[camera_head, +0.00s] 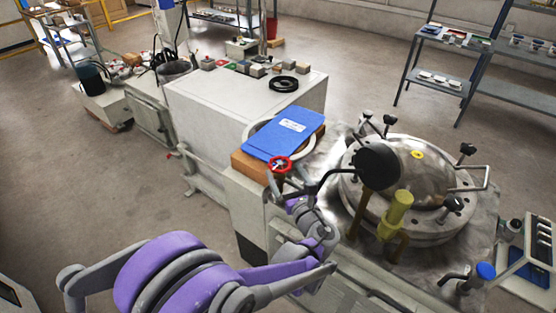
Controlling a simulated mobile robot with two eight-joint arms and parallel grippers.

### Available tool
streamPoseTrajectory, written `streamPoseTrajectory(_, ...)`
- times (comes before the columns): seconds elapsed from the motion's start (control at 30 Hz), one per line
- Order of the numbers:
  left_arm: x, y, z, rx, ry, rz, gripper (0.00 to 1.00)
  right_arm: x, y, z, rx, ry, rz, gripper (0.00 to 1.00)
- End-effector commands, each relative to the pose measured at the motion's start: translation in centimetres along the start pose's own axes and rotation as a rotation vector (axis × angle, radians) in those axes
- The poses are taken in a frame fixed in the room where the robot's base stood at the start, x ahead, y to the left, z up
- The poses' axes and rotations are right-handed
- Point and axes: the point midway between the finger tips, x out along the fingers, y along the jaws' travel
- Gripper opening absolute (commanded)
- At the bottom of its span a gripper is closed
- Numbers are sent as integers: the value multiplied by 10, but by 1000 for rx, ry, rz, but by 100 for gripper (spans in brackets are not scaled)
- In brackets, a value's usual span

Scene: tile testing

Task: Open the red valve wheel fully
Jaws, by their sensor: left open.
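The red valve wheel (280,164) is a small red ring with a hub, near the middle of the head view. It sits by the front right edge of a wooden block, just below a blue folder. My left arm, purple and grey, comes in from the lower left and bends up toward the wheel. My left gripper (279,180) is open, just below the wheel in the picture and very close to it. The fingers are small and partly hidden, so I cannot tell whether they touch the rim. My right gripper is not in view.
The blue folder (285,134) lies over a white round part on the wooden block (250,168). A steel vessel (425,170) with clamps and a yellow cylinder (397,208) stand close on the right. A grey cabinet (215,118) is behind. Open floor lies left.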

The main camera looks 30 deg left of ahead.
Motion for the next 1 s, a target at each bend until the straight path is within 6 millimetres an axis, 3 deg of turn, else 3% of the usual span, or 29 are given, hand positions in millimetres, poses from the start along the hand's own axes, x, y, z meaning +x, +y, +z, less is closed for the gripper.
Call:
streamPoseTrajectory(0.1, 25, 1, -1, -1, 0, 4, 100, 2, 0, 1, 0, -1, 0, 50)
streamPoseTrajectory(0.3, 56, 1, -1, -1, 1, 2, 100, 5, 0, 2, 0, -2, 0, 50)
streamPoseTrajectory(0.5, 69, 0, 0, -2, 2, 1, 100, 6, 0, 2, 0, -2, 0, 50)
streamPoseTrajectory(0.77, 70, 0, 0, -3, 2, 0, 100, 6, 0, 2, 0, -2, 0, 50)
streamPoseTrajectory(1.0, 70, 0, 0, -3, 2, 0, 59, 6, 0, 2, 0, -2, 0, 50)
